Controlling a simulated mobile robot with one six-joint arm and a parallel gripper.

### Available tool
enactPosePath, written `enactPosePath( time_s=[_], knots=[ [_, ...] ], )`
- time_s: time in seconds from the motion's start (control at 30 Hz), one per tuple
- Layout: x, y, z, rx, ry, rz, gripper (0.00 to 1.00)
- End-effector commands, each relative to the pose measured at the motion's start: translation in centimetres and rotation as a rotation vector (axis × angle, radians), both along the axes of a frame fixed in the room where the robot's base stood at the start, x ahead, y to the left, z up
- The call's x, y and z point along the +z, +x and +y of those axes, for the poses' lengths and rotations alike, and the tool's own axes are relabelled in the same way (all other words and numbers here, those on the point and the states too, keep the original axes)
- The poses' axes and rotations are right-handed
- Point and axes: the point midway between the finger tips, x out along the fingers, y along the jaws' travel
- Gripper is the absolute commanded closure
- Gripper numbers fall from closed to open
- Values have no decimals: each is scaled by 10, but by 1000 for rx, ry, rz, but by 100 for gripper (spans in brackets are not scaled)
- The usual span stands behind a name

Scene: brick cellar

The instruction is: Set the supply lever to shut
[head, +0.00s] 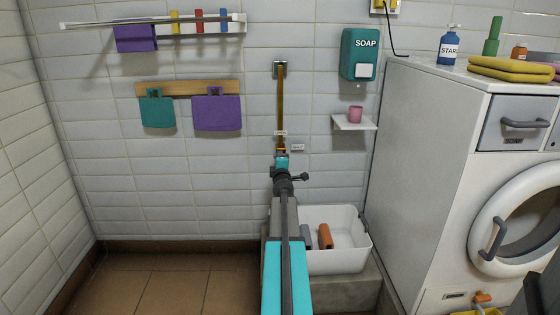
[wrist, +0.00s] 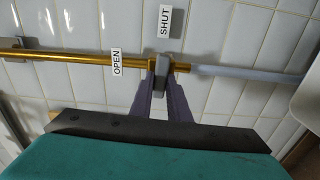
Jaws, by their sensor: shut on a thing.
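In the wrist view a brass-coloured pipe (wrist: 70,56) meets a pale grey pipe (wrist: 245,73). The dark grey supply lever (wrist: 161,76) is at their joint. My gripper (wrist: 162,70) is shut on it, one purple finger on each side. The visible part of the lever lies across the pipe, but its full angle is partly hidden. In the head view my gripper (head: 282,161) is at the pipe's lower end and hides the lever.
A white basin (head: 350,252) holding an orange and a grey item is below and right of my arm. A small shelf (head: 353,123) with a pink cup and a soap dispenser (head: 360,55) are on the wall. A white washer (head: 430,170) stands right. Floor at left is clear.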

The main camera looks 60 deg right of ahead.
Motion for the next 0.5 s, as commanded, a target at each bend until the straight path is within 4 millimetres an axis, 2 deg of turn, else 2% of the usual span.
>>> enactPosePath(
  time_s=[0.5],
  knots=[
    [0, 1, 0, 2, -39, 53, 100]
  ],
)
